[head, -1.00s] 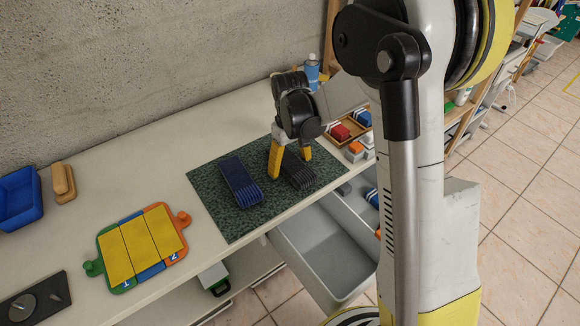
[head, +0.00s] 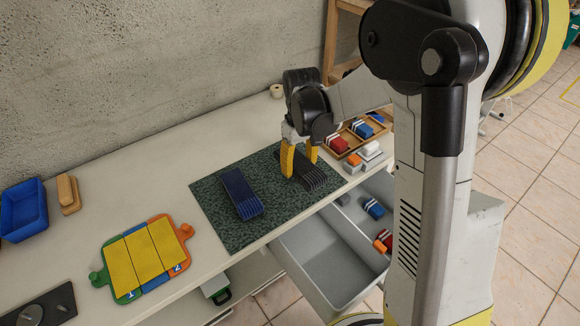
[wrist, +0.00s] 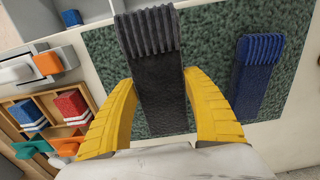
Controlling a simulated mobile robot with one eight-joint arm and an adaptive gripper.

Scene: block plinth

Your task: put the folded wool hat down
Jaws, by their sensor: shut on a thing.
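A dark grey folded wool hat with a ribbed cuff (head: 312,177) is between the yellow fingers of my gripper (head: 300,165), over the right part of the dark green speckled mat (head: 222,225). In the wrist view the grey hat (wrist: 158,95) fills the gap between the fingertips (wrist: 158,80), ribbed end pointing away from the gripper. My gripper is shut on it. I cannot tell whether its underside touches the mat. A blue folded hat (head: 241,193) lies on the mat to the left; it also shows in the wrist view (wrist: 257,78).
A grey open drawer (head: 325,262) juts out below the table's front edge. A wooden tray (head: 350,142) of coloured blocks stands right of the mat, with loose blocks (head: 370,152) nearby. A yellow-panelled board (head: 143,260) and blue bin (head: 22,210) are left. Mat around the blue hat is clear.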

